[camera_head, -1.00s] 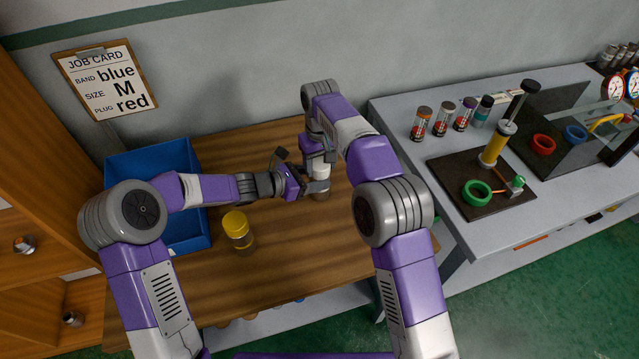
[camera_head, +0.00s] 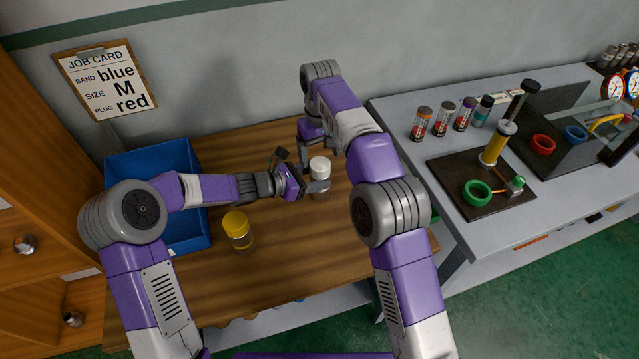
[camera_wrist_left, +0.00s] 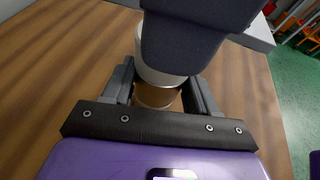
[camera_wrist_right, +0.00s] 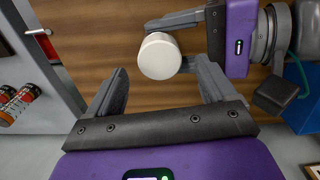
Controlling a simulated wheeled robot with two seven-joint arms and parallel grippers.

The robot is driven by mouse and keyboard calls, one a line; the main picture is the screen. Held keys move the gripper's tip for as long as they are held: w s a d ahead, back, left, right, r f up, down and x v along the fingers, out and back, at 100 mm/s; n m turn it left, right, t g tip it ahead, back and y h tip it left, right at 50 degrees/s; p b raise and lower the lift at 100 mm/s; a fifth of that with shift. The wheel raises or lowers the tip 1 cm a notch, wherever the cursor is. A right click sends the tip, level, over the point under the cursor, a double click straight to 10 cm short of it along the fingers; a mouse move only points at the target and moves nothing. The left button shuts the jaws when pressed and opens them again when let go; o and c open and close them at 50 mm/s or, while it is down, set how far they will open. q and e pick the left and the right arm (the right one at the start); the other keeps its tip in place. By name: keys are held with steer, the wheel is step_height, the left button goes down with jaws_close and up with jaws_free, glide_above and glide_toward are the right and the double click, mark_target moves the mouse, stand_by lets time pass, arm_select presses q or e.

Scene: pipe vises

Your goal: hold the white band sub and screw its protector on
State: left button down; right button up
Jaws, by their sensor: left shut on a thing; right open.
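The white band sub (camera_wrist_left: 157,97) stands upright over the wooden table, its metal body between the fingers of my left gripper (camera_head: 318,187), which is shut on it. A white protector (camera_head: 320,165) sits on top of the sub. From above in the right wrist view the protector (camera_wrist_right: 160,56) is a round white cap. How far it is threaded on cannot be told. My right gripper (camera_wrist_right: 160,72) is open, its fingers apart and clear of the cap. A dark part of my right arm hides some of the cap in the left wrist view.
A yellow-capped sub (camera_head: 238,230) stands on the table, near a blue bin (camera_head: 152,160). A job card (camera_head: 105,82) hangs on the wall. The grey bench (camera_head: 410,165) at right holds several banded cylinders and a dark vise plate (camera_head: 455,185). The table's front is clear.

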mark_target(320, 163)
steer(key=shift+c, duration=0.5)
steer(key=shift+r, duration=0.1)
steer(key=shift+w+d+r+n, duration=0.1)
steer(key=shift+d+r+n, duration=0.1)
steer(key=shift+n, duration=0.1)
steer(key=shift+r+n, duration=0.7)
steer(key=shift+r, duration=0.1)
steer(key=shift+a+r+n, duration=0.2)
steer(key=shift+r+n, duration=0.5)
steer(key=shift+f, duration=0.15)
steer(key=shift+f, duration=3.9)
